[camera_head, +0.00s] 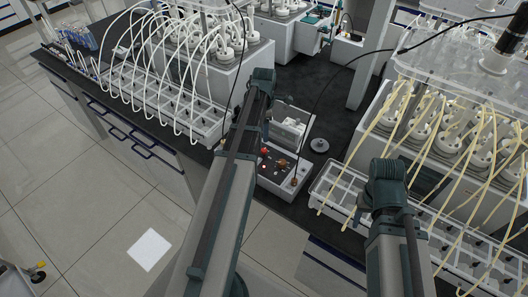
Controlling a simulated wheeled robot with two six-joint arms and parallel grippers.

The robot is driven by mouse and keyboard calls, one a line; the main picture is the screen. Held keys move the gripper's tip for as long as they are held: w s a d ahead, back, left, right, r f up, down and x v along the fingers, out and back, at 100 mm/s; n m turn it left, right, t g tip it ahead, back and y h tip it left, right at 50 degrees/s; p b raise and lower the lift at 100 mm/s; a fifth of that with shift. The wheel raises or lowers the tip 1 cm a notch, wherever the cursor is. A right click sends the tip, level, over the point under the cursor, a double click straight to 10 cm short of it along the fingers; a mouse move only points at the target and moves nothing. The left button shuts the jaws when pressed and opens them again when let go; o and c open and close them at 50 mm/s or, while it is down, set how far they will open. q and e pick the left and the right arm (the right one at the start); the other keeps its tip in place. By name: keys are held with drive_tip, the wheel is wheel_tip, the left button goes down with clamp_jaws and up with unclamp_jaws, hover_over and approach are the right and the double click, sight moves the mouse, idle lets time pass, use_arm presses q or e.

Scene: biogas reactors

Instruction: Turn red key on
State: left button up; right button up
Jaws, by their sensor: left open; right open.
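A small red piece (265,150) shows at the panel's upper left. An orange-red piece (283,163) sits near the panel's middle, and another small one lies near its right edge. They are too small to tell which is the key or how it is turned. My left arm passes just left of the box and covers part of its left side. My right arm stands to its right. I see no fingertips of either gripper.
A tubed reactor with a long tray (165,102) stands at the left. Another reactor with yellow tubes and a white tray (340,192) stands at the right. A round grey disc (320,145) lies beside the box. A thin black cable arches above. Tiled floor (60,190) is open at the left.

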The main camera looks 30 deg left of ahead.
sight(264, 149)
use_arm(q)
wheel_tip(264, 149, down, 10)
drive_tip(key=b, duration=0.8)
drive_tip(key=shift+r+b, duration=0.15)
drive_tip(key=shift+b, duration=0.15)
clamp_jaws()
